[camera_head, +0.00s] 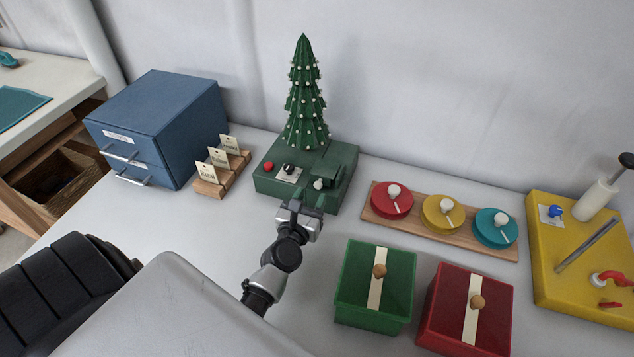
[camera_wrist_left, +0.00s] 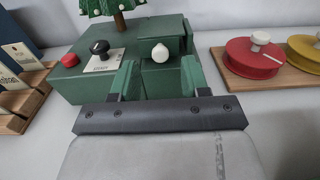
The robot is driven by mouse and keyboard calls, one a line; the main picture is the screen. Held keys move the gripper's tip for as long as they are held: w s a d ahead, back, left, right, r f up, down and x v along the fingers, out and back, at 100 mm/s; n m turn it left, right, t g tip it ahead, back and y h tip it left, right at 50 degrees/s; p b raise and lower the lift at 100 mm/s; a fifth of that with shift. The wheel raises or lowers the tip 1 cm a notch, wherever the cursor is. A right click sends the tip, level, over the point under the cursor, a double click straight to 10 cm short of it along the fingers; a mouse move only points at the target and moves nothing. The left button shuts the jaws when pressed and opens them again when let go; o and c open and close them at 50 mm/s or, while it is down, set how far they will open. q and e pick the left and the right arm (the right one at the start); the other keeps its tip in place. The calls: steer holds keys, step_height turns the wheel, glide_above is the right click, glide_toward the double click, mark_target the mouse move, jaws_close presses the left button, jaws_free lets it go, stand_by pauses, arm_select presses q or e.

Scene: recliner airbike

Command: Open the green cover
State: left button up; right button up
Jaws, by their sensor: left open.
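A green box (camera_head: 268,183) stands at the back centre with a small green tree (camera_head: 305,100) on it. Its raised green cover (camera_head: 332,168) is at the right of the top, with a white knob (camera_head: 319,184) at its front. In the left wrist view the cover (camera_wrist_left: 160,38) and white knob (camera_wrist_left: 160,53) show straight ahead; the cover looks down. My left gripper (camera_head: 303,205) is open and empty at the front of this box. Its green fingers (camera_wrist_left: 160,80) are apart, with the knob beyond the gap. I cannot tell whether they touch the box. My right gripper is not in view.
A red button (camera_head: 268,166) and black knob (camera_head: 289,168) sit left of the white knob. A wooden board (camera_head: 440,222) with three coloured discs is to the right. Green (camera_head: 352,290) and red (camera_head: 440,315) lidded boxes stand in front. A card holder (camera_head: 232,178) is at left.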

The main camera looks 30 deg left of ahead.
mark_target(317, 185)
arm_select(q)
steer(key=shift+x, duration=2.25)
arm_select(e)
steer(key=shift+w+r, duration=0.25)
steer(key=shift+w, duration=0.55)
arm_select(q)
steer(key=shift+c, duration=0.3)
jaws_close()
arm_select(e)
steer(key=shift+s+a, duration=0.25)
